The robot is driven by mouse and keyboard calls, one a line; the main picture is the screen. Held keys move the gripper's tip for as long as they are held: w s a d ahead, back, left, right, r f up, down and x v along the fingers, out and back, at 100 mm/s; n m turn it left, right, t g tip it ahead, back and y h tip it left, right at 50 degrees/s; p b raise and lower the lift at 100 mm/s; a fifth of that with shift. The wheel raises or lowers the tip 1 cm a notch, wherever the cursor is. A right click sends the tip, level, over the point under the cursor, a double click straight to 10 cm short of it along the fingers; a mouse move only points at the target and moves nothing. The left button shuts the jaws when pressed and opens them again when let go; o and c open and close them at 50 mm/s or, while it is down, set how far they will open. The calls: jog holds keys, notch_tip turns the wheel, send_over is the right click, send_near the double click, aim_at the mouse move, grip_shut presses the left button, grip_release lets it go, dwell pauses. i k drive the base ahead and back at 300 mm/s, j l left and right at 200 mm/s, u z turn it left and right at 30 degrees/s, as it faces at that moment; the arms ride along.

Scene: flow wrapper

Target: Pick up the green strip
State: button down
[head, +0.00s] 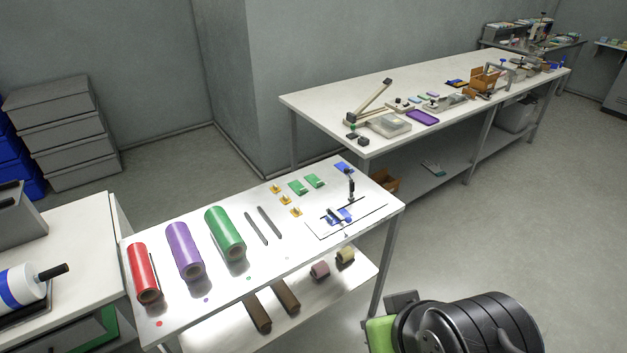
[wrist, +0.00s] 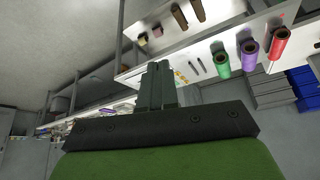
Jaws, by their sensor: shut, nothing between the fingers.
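Two flat green pieces lie on the near white table in the head view, one green piece (head: 298,187) left of and slightly nearer than the other green piece (head: 314,181). I cannot tell which of them is the green strip. A green roll (head: 224,236) lies on the same table, and it shows in the wrist view (wrist: 220,62). My gripper (wrist: 158,70) is shut and empty, its fingers together in the wrist view. In the head view my arm is at the lower right, off the table and well apart from the green pieces.
A purple roll (head: 185,252) and a red roll (head: 143,273) lie left of the green one. Two dark bars (head: 263,226), small yellow pieces (head: 285,200) and a fixture with blue parts (head: 342,214) are also there. A long white table (head: 410,85) stands behind. Floor is open at right.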

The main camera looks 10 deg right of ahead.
aim_at(312, 179)
jog(key=i+l+u, duration=0.4)
jog(key=i+l, duration=0.15)
jog(key=i, duration=0.15)
jog(key=i+l+u, duration=0.35)
jog(key=i+l, duration=0.25)
jog(key=l, duration=0.15)
